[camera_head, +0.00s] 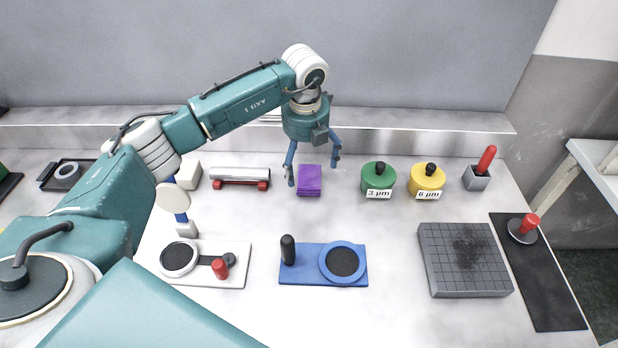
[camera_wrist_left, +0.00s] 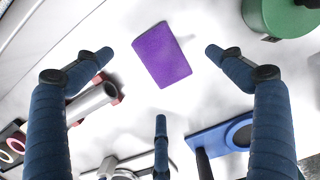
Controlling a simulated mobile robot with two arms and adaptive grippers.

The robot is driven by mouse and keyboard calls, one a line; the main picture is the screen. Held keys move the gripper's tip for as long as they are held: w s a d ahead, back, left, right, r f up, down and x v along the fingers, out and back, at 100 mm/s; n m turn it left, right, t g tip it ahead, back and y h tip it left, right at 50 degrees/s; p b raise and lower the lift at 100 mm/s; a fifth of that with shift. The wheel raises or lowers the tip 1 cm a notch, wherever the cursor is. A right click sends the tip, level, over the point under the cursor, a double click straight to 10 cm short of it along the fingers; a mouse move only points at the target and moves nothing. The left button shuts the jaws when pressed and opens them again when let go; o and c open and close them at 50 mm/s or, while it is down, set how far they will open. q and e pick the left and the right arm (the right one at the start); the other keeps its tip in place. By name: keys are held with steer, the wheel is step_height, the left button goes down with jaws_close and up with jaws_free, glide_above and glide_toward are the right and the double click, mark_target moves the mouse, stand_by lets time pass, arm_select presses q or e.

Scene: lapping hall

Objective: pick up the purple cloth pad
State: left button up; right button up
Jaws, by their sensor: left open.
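The purple cloth pad (camera_head: 309,181) lies flat on the pale worktop, between a metal cylinder and a green pot. In the left wrist view the purple cloth pad (camera_wrist_left: 162,55) lies between and beyond the spread fingers, with clear worktop around it. My left gripper (camera_head: 313,170) is open and empty, its fingers pointing down above and around the pad in the head view. It also shows in the left wrist view (camera_wrist_left: 160,85), with a gap between each finger and the pad. My right gripper is not in view.
Right of the pad stand a green pot (camera_head: 378,179) and a yellow pot (camera_head: 427,181). Left is a metal cylinder on red supports (camera_head: 240,176). In front lies a blue plate (camera_head: 312,272) with a ring and black knob. A grey grooved block (camera_head: 464,283) sits at right.

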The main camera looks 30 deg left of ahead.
mark_target(304, 175)
arm_select(q)
steer(key=shift+w+a+f+p, duration=0.1)
steer(key=shift+a+f+p, duration=0.15)
steer(key=shift+f, duration=0.75)
steer(key=shift+w+a+f+p, duration=0.1)
steer(key=shift+f+p, duration=0.15)
steer(key=shift+f, duration=0.75)
steer(key=shift+w+a+f+p, duration=0.1)
steer(key=shift+a+f+p, duration=0.15)
steer(key=shift+f, duration=0.75)
steer(key=c, duration=1.1)
